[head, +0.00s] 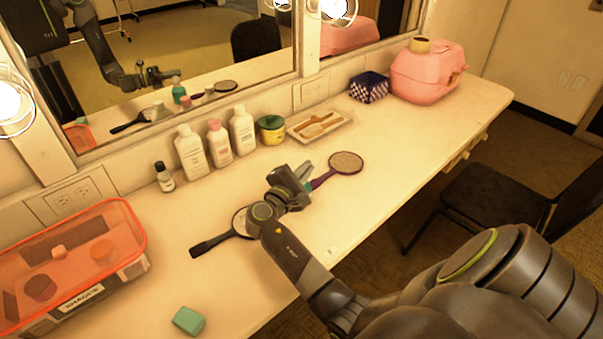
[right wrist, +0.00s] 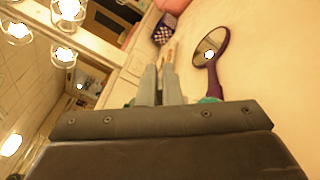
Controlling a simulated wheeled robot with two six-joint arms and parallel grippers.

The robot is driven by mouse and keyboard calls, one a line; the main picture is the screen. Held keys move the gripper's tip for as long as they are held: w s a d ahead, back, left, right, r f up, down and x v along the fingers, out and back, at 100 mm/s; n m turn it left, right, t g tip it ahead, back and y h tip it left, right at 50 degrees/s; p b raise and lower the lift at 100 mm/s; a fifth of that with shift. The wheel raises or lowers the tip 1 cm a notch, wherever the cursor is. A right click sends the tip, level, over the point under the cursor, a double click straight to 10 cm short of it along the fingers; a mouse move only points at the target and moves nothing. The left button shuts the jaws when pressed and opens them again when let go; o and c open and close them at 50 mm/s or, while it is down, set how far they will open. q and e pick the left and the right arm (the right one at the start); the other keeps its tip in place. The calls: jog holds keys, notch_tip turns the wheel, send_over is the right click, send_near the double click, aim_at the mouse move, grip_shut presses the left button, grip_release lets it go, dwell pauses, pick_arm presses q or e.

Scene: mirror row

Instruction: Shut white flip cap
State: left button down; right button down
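Three tall bottles stand in a row by the mirror: a white one with a white cap (head: 191,152), one with a pink cap (head: 219,143) and another white-capped one (head: 243,131). Their caps look closed; I see no open white flip cap. My right gripper (head: 305,172) is over the counter, in front of the tray and left of a purple hand mirror (head: 345,163). Its fingers (right wrist: 159,68) lie close together, apparently shut, with nothing seen between them. Teal patches (right wrist: 207,100) show beside them in the right wrist view; what they belong to is mostly hidden. My left gripper is not in view.
A black hand mirror (head: 210,244) lies partly under my right arm. A small dark-capped bottle (head: 165,178), a green-lidded jar (head: 271,130), a tray (head: 335,119), a checkered box (head: 369,87) and a pink case (head: 425,75) line the back. An orange-lidded bin (head: 128,225) and teal block (head: 188,321) are at left.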

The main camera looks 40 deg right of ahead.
jog(key=m+b, duration=0.1)
jog(key=f+m+b, duration=0.1)
jog(key=m+b, duration=0.1)
jog(key=shift+s+d+f+m, duration=0.15)
jog(key=shift+s+f+m, duration=0.15)
jog(key=shift+s, duration=0.1)
jog(key=shift+s+d+f+m+b, duration=0.1)
jog(key=shift+f+m+b, duration=0.1)
jog(key=shift+m+b, duration=0.5)
jog(key=shift+s+f+m+b, duration=0.1)
jog(key=shift+f+m+b, duration=0.05)
jog(key=shift+m+b, duration=0.55)
jog(key=c, duration=1.6)
grip_release()
